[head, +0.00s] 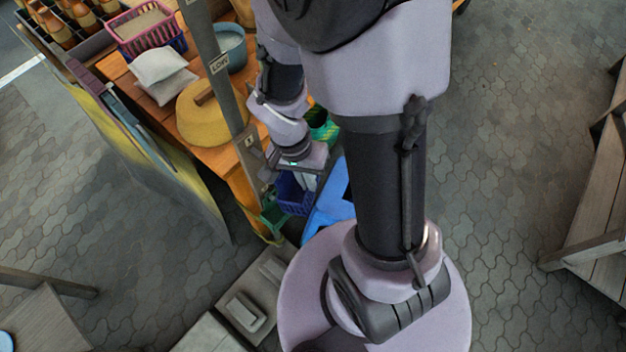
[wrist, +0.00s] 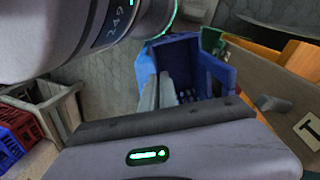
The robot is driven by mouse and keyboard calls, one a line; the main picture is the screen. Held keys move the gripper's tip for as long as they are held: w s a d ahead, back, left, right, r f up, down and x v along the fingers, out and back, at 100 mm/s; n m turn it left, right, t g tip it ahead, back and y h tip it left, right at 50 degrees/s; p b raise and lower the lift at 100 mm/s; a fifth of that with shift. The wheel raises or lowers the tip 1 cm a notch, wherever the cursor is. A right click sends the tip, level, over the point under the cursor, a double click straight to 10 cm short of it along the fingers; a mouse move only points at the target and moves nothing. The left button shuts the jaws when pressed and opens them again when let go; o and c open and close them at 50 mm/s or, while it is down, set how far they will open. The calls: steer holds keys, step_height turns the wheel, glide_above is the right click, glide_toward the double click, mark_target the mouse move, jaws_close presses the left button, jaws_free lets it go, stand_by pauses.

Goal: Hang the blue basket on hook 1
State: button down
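The blue basket (head: 292,196) is below my gripper (head: 303,177), beside the orange table's corner in the head view. In the wrist view the basket (wrist: 196,62) opens toward me. My gripper's two pale fingers (wrist: 157,92) are close together at its left wall and look closed on it; the contact is partly hidden. A grey post (wrist: 283,88) stands to the right, with a short grey peg (wrist: 268,103) above a plate marked 1 (wrist: 309,130). This plate (head: 249,140) also shows low on the post in the head view. The basket is left of the peg and apart from it.
Green baskets (head: 270,214) are close beside and below the blue one. The orange table (head: 207,155) carries a yellow lidded pot (head: 203,118), white sacks (head: 160,70) and a pink basket (head: 140,28). A blue object (head: 329,203) lies right of the basket. Paving is open on the right.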

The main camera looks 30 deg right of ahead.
steer(key=shift+w+a+f+p, duration=0.1)
steer(key=shift+w+a+p, duration=0.15)
steer(key=shift+w, duration=0.65)
steer(key=shift+w+a+f+p, duration=0.1)
steer(key=shift+w+a, duration=0.3)
steer(key=shift+w, duration=0.55)
steer(key=shift+w+a+p, duration=0.2)
steer(key=shift+w+a, duration=0.1)
steer(key=shift+w, duration=0.6)
steer(key=shift+w+a+f+b, duration=0.15)
steer(key=shift+w+f+b, duration=0.25)
steer(key=shift+w+b, duration=0.15)
steer(key=shift+w, duration=0.1)
steer(key=c, duration=1.6)
jaws_free()
